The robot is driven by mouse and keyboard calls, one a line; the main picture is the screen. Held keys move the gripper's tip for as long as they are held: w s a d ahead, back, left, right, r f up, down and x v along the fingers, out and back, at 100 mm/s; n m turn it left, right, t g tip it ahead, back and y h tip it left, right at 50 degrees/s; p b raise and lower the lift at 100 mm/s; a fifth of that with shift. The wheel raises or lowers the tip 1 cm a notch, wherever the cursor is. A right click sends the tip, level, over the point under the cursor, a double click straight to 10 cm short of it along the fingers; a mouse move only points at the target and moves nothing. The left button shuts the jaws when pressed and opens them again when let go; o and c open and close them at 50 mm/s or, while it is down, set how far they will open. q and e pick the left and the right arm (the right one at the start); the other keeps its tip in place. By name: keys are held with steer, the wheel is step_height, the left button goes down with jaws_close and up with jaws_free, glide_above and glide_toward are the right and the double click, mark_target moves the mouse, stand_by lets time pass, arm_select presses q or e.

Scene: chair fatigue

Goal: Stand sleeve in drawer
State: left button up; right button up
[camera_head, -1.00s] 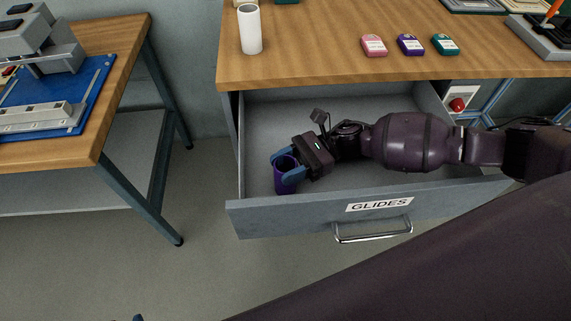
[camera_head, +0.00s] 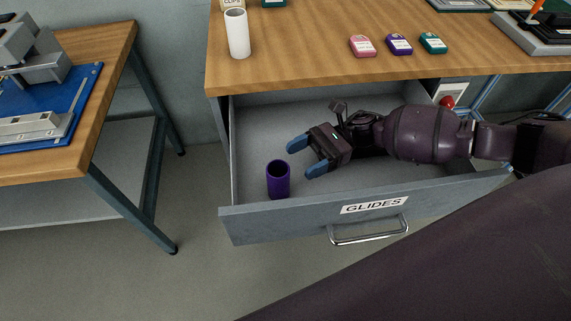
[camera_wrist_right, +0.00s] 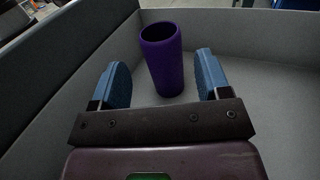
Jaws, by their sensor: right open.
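A purple sleeve (camera_head: 278,180) stands upright on the floor of the open grey drawer (camera_head: 360,213), near its front left corner. Its open end faces up. In the right wrist view the sleeve (camera_wrist_right: 162,60) stands just beyond the fingertips, between their lines. My right gripper (camera_head: 305,157) is inside the drawer, to the right of the sleeve and apart from it. Its blue fingers are spread and empty, and they also show in the right wrist view (camera_wrist_right: 162,80). My left gripper is not in view.
The drawer front bears a GLIDES label (camera_head: 374,205) and a metal handle (camera_head: 368,230). The wooden tabletop (camera_head: 300,65) overhangs the drawer's back. A white cylinder (camera_head: 237,34) and several small coloured boxes stand on it. Another table (camera_head: 105,110) is at left.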

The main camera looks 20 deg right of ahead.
steer(key=d, duration=0.4)
steer(key=shift+w+d, duration=0.1)
steer(key=shift+w, duration=0.15)
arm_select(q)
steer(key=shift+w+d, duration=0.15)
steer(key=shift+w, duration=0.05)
arm_select(e)
steer(key=shift+d, duration=0.6)
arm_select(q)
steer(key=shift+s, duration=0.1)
